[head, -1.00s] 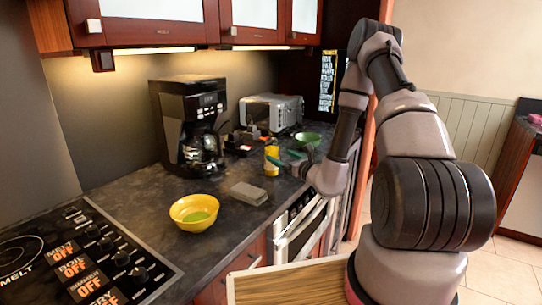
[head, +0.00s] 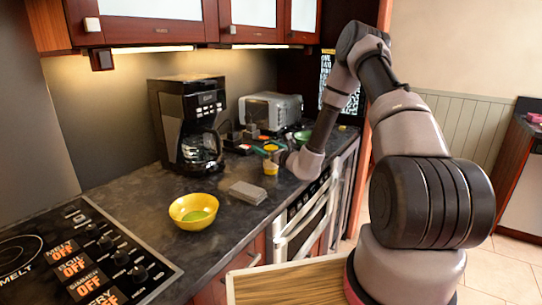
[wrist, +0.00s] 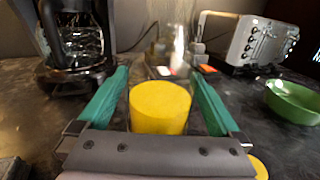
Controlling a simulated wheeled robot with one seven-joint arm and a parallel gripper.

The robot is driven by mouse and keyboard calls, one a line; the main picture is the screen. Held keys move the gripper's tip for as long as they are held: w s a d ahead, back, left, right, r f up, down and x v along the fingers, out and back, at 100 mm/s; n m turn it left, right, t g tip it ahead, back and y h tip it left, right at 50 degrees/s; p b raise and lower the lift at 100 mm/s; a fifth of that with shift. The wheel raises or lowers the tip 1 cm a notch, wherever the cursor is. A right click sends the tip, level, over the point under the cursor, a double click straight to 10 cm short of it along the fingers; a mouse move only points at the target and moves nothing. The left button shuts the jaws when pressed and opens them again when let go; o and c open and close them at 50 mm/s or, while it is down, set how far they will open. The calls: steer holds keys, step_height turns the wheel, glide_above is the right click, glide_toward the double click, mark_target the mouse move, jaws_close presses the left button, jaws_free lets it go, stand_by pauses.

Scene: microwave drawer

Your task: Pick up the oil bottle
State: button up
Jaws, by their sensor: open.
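The oil bottle (head: 271,167) stands upright on the dark counter, with yellow oil in its lower part. In the wrist view the bottle (wrist: 160,108) is straight ahead, and its clear glass top is faint against the background. My gripper (wrist: 162,74) is open, with one green finger on each side of the bottle. I cannot tell whether either finger touches it. In the head view my gripper (head: 273,155) is at the bottle and hides part of it.
A coffee maker (head: 187,125) stands left of the bottle and a toaster (head: 271,112) behind it. A green bowl (wrist: 294,101) is to the right. A yellow bowl (head: 194,211) and a grey block (head: 248,193) lie nearer on the counter.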

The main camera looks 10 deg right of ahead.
jaws_close()
steer(key=shift+r, duration=0.1)
